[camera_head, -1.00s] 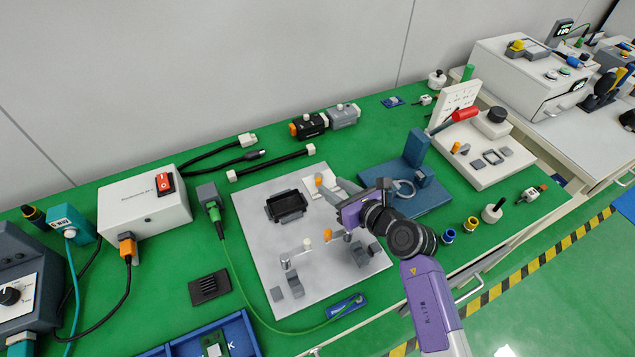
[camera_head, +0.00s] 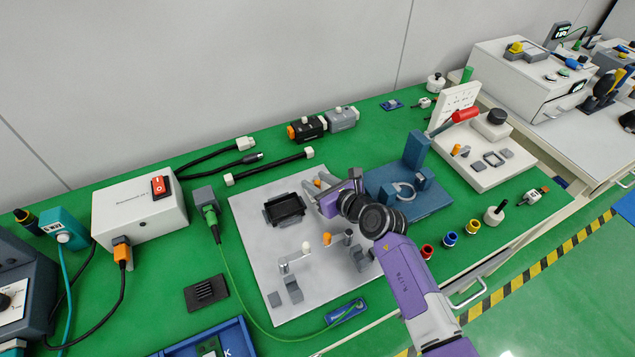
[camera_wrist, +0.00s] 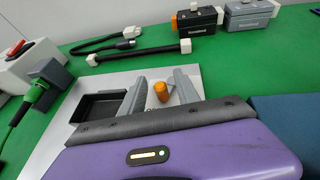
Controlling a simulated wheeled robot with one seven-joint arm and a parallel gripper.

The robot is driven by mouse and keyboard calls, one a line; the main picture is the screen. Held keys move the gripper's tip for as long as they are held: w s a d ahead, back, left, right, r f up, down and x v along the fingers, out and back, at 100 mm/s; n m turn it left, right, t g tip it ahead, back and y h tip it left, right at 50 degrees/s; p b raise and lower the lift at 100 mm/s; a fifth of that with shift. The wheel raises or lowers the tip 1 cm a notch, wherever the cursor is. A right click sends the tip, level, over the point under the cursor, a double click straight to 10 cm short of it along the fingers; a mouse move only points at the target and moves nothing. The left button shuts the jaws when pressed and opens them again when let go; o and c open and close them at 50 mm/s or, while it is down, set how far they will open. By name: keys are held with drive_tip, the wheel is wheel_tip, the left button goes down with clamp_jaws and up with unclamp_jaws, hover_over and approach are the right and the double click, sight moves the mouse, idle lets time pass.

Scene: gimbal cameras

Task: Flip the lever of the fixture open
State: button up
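The pale grey fixture plate (camera_head: 262,215) lies on the green bench and carries a black open tray (camera_head: 285,208) and several small clamps. An orange knob (camera_head: 317,183) stands at its back right and also shows in the wrist view (camera_wrist: 161,91). A lever with a white knob (camera_head: 305,247) and another orange knob (camera_head: 327,239) are nearer the front. My gripper (camera_wrist: 160,86) is open over the plate. Its two grey fingers lie left and right of the back orange knob in the wrist view; I cannot tell whether they touch it. My wrist partly hides the plate's right side.
A blue stand (camera_head: 416,150) is close to the right of my gripper, with a white red-handled fixture (camera_head: 490,168) beyond it. Coloured rings (camera_head: 450,239) stand near the front edge. A green cable (camera_head: 235,275) runs along the plate's left side. Connectors (camera_head: 322,122) lie behind.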

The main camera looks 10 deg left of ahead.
clamp_jaws()
drive_tip(key=shift+r+p, duration=0.1)
drive_tip(key=shift+p, duration=0.2)
drive_tip(key=shift+a+r+m+t+h+p, duration=0.15)
drive_tip(key=shift+r+m+t+h+p, duration=0.15)
drive_tip(key=shift+p, duration=0.8)
drive_tip(key=shift+f+m+h+p, duration=0.15)
drive_tip(key=shift+m+h+p, duration=0.15)
drive_tip(key=shift+p, duration=0.55)
drive_tip(key=shift+f+t+p, duration=0.2)
drive_tip(key=shift+t+p, duration=0.1)
unclamp_jaws()
